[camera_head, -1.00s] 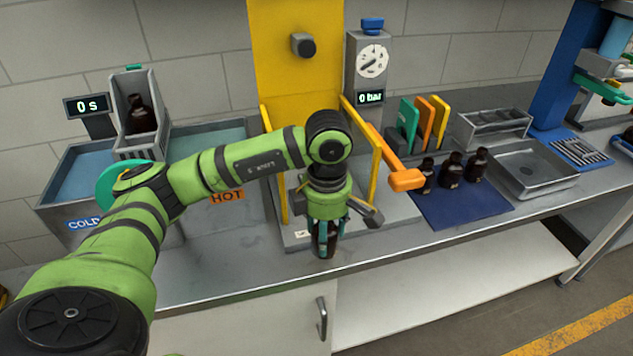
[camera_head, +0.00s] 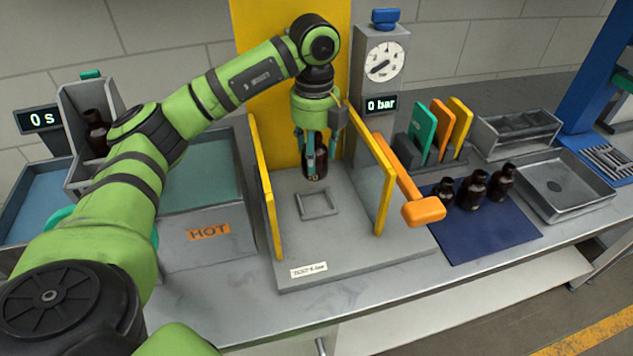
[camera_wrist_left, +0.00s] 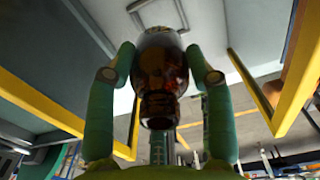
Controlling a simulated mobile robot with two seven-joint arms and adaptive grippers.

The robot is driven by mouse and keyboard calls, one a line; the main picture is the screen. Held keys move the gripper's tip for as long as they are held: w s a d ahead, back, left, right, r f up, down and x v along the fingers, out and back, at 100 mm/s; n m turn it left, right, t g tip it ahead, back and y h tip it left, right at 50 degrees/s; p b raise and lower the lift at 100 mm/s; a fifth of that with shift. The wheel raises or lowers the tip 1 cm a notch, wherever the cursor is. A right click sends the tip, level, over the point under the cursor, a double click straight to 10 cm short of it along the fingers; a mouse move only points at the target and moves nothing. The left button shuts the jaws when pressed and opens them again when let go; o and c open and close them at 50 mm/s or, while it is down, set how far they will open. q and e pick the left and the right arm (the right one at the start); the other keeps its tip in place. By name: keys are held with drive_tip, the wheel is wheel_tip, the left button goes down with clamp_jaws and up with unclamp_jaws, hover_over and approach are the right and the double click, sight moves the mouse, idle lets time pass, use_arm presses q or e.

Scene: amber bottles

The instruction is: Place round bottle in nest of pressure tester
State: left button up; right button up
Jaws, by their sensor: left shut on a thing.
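My left gripper (camera_head: 311,148) is shut on a dark amber bottle (camera_head: 316,165), held upright above the base of the pressure tester. In the left wrist view the bottle (camera_wrist_left: 160,75) sits between my green fingers, its neck towards the camera. The nest (camera_head: 318,203) is a raised square grey frame on the tester's base plate (camera_head: 345,245). The bottle is above and slightly behind the nest, apart from it. Part of the nest frame (camera_wrist_left: 150,8) shows beyond the bottle in the wrist view. My right gripper is not in view.
Yellow guards (camera_head: 388,185) flank the nest, with an orange-handled lever (camera_head: 424,210) at the right. The gauge post (camera_head: 381,70) reads 0 bar. Several bottles (camera_head: 473,190) stand on a blue mat (camera_head: 485,235). Another bottle (camera_head: 97,132) sits in a holder by the baths at left.

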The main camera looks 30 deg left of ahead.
use_arm(q)
drive_tip(key=shift+w+a, duration=0.1)
drive_tip(key=shift+w, duration=0.05)
drive_tip(key=shift+f+p, duration=0.3)
drive_tip(key=shift+f, duration=0.05)
drive_tip(key=f, duration=0.1)
drive_tip(key=f+p, duration=0.1)
drive_tip(key=f, duration=0.2)
drive_tip(key=shift+s+d+f, duration=0.2)
drive_tip(key=shift+s+f, duration=0.15)
drive_tip(key=shift+s, duration=0.05)
wheel_tip(320, 180, down, 4)
drive_tip(key=shift+w+r+p, duration=0.1)
drive_tip(key=shift+p, duration=0.7)
drive_tip(key=shift+f, duration=0.25)
drive_tip(key=o, duration=1.2)
drive_tip(key=shift+r, duration=0.1)
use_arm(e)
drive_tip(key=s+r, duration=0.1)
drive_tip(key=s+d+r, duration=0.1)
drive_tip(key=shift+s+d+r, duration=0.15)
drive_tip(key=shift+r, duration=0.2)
